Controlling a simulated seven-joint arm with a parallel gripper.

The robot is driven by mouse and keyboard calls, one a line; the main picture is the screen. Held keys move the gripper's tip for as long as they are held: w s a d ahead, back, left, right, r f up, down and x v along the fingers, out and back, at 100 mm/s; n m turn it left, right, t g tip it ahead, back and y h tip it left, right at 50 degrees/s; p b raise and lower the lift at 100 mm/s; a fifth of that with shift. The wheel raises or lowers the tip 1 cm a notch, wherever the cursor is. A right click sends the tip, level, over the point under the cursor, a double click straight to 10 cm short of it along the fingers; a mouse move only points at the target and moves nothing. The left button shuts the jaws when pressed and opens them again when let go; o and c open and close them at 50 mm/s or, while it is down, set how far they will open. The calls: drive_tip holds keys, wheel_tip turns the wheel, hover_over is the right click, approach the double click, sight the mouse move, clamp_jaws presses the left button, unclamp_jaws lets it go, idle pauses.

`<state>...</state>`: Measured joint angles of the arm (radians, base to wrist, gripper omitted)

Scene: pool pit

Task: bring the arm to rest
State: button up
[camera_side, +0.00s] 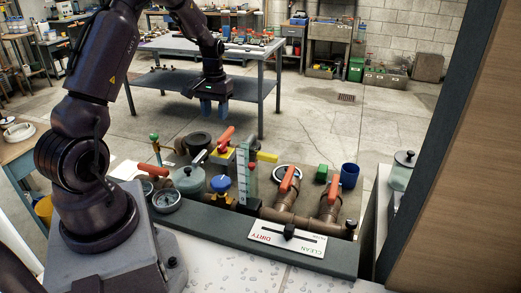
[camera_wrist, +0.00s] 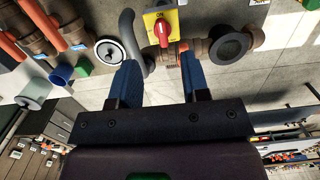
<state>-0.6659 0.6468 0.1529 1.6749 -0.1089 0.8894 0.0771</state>
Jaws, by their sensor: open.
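My gripper (camera_side: 208,107) hangs above the pit equipment in the side view, its blue fingers pointing down and apart. In the wrist view the two blue fingers of my gripper (camera_wrist: 160,82) are spread with nothing between them. Beyond the fingertips are a yellow box with a red knob (camera_wrist: 161,27) and an orange valve handle (camera_wrist: 188,62). My gripper touches nothing that I can see.
Below stand pipes with orange valve handles (camera_side: 288,180), a blue-topped valve (camera_side: 221,184), a round gauge (camera_side: 166,200) and a clear upright tube (camera_side: 247,170). A blue cup (camera_side: 349,175) and green block (camera_side: 321,172) are at right. A DIRTY/CLEAN slider plate (camera_side: 287,238) lies in front. A table (camera_side: 215,48) stands behind.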

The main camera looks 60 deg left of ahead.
drive_tip(key=s+d+r+m+t, duration=0.2)
drive_tip(key=d+r, duration=0.4)
drive_tip(key=d, duration=0.4)
drive_tip(key=s+d+r+m+t, duration=0.2)
drive_tip(key=s+d+r+m, duration=0.2)
drive_tip(key=d, duration=0.6)
drive_tip(key=s+d+r+m+t, duration=0.2)
drive_tip(key=s+d+r, duration=0.3)
drive_tip(key=d+r, duration=0.4)
drive_tip(key=shift+d+m, duration=0.5)
drive_tip(key=shift+d, duration=0.15)
